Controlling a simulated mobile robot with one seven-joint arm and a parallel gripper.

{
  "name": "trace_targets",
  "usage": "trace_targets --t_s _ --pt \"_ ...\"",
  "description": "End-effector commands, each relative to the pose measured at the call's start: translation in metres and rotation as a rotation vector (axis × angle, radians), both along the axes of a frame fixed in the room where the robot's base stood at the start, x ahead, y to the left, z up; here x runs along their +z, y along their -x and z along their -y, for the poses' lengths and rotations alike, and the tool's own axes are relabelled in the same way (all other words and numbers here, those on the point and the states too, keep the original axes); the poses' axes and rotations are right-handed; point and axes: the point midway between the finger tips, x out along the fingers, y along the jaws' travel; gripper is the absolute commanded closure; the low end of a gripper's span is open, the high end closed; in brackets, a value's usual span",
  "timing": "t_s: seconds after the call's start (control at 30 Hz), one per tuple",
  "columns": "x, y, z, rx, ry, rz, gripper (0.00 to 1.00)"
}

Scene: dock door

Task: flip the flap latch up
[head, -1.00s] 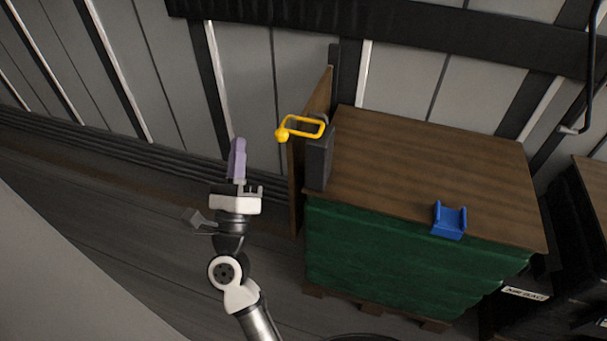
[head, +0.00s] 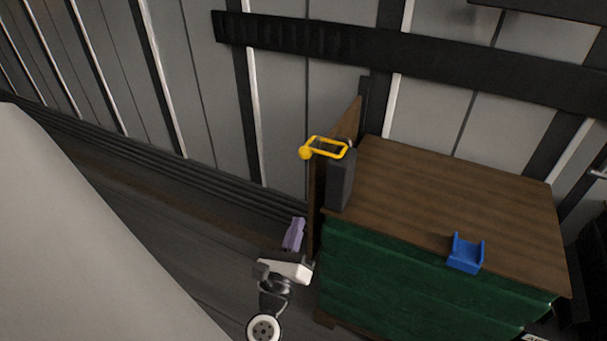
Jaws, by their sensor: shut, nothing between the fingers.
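The flap latch is a yellow loop (head: 328,147) with a round yellow knob (head: 305,153) at its left end. It sits at the top of a dark grey block (head: 340,180) and appears to lie roughly flat, with the knob toward the left. My gripper (head: 297,222) has purple fingers that are shut and empty. It is below and slightly left of the latch in the picture, apart from it, beside the upright wooden board (head: 316,200). The far side of the latch's mount is hidden.
A wooden top (head: 450,205) covers a green-sided crate (head: 400,285) right of the board. A blue U-shaped holder (head: 466,253) sits at its front edge. A ribbed wall (head: 280,120) stands behind. The floor (head: 170,235) left of my gripper looks clear.

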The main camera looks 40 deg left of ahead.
Motion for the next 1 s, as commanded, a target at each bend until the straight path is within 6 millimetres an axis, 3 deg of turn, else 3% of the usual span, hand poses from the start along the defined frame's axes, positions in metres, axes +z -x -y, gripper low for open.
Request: trace_targets --t_s 0.17,0.57,0.7,1.0 --pt "0.011 -0.018 -0.008 0.0 -0.001 0.003 1.0" --pt "0.039 -0.09 -0.039 0.001 -0.002 0.003 1.0" --pt "0.057 -0.094 -0.049 0.002 -0.003 0.003 1.0" --pt "0.064 -0.099 -0.056 0.0 0.0 0.001 1.0"
